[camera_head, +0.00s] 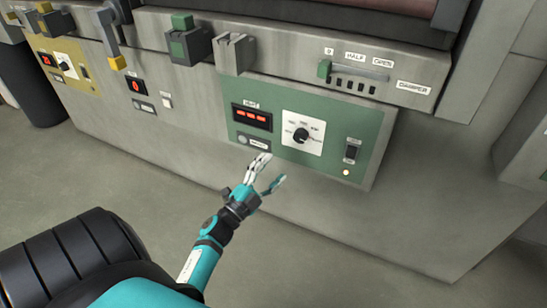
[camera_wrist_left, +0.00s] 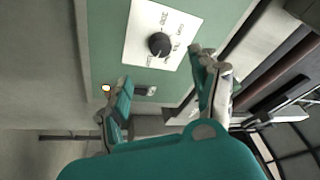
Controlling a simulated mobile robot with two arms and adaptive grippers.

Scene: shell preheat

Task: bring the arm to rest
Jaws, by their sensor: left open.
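My left gripper (camera_head: 268,178) is open and empty in front of the lower edge of the green control panel (camera_head: 231,97). In the left wrist view its two fingers (camera_wrist_left: 165,95) stand apart, with the panel's black knob (camera_wrist_left: 159,44) beyond them. The same knob (camera_head: 300,135) sits on a white dial plate (camera_head: 317,146) in the head view, up and to the right of the fingers. The fingers appear apart from the panel. My right gripper is not in view.
A red display (camera_head: 252,117) and a black switch (camera_head: 351,151) are on the panel. A yellow panel (camera_head: 65,66) is far left. The floor (camera_head: 300,265) below is clear.

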